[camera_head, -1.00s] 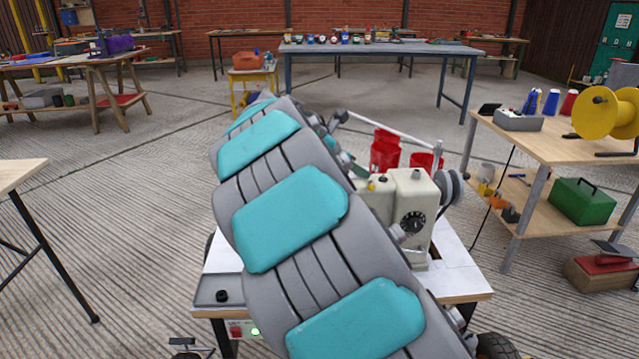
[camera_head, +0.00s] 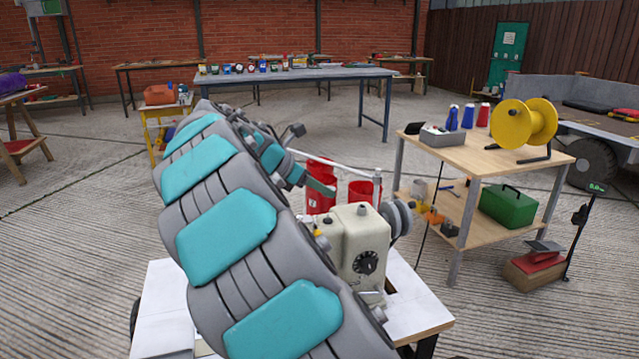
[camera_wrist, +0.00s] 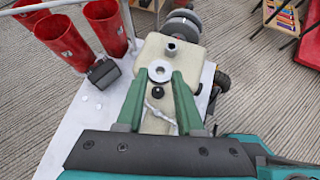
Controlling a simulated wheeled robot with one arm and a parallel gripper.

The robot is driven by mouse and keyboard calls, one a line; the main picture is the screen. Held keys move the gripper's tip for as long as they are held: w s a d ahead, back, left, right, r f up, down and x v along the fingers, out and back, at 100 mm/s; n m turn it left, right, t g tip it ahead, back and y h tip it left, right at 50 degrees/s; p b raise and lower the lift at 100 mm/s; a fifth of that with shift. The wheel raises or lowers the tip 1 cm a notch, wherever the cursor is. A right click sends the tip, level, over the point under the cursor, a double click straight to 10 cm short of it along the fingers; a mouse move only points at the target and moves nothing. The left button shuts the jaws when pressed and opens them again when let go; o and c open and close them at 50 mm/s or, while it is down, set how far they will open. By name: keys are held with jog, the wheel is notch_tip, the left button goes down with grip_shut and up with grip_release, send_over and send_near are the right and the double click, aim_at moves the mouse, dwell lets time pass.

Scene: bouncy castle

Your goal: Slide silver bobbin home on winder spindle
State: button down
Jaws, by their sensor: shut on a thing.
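The silver bobbin (camera_wrist: 160,72) shows in the wrist view as a small round disc with a dark centre. My gripper (camera_wrist: 160,78) is shut on it, with one green finger on each side. The bobbin appears over the cream sewing machine (camera_wrist: 155,125), which also stands on the white table in the head view (camera_head: 358,238). A short dark post (camera_wrist: 171,47) sticks up from the machine top just beyond the bobbin. I cannot tell whether it is the winder spindle. In the head view my arm covers much of the machine's left side, and the bobbin cannot be made out.
Red buckets (camera_wrist: 63,40) stand behind the machine. The handwheel (camera_head: 397,218) is at its right end. A wooden workbench (camera_head: 480,155) with a yellow reel (camera_head: 523,125) stands at the right. The concrete floor between them is open.

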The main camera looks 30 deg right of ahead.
aim_at(327, 217)
notch_tip(327, 217, down, 3)
jog(key=b, duration=0.2)
jog(key=shift+r+b, duration=0.1)
jog(key=shift+b, duration=0.25)
jog(key=shift+f, duration=0.9)
jog(key=shift+f+p, duration=0.1)
jog(key=shift+p, duration=1.75)
jog(key=shift+f, duration=1.1)
dwell(1.1)
jog(key=shift+c, duration=2.3)
grip_release()
jog(key=shift+a, duration=0.1)
jog(key=shift+b+v, duration=0.3)
jog(key=shift+v, duration=3.55)
